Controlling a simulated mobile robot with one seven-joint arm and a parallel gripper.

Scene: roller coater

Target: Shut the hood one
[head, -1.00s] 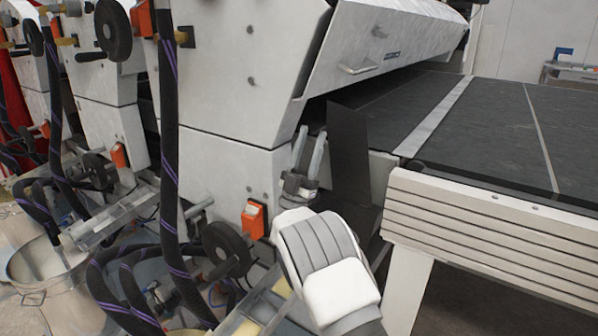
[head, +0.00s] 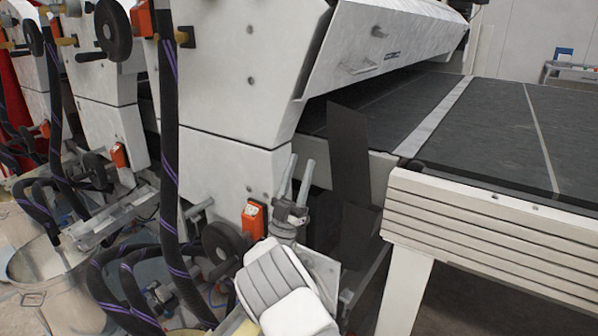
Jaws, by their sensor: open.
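The hood (head: 400,40) is a long white slanted panel with a metal handle (head: 360,68), at the top over the dark conveyor belt. A gap shows between its lower edge and the belt, so it looks raised. My gripper (head: 297,178) is at the centre, in front of the white side housing, with its two fingers pointing up and apart. It is open and empty. It is below and to the left of the hood's handle and not touching the hood. Whether another hood is in the scene I cannot tell.
The conveyor belt (head: 500,120) with its pale ribbed side frame (head: 490,240) fills the right. A dark upright plate (head: 348,150) stands just right of my gripper. Black hoses (head: 168,130), a handwheel (head: 222,243), an orange box (head: 253,220) and a metal bucket (head: 40,265) crowd the left.

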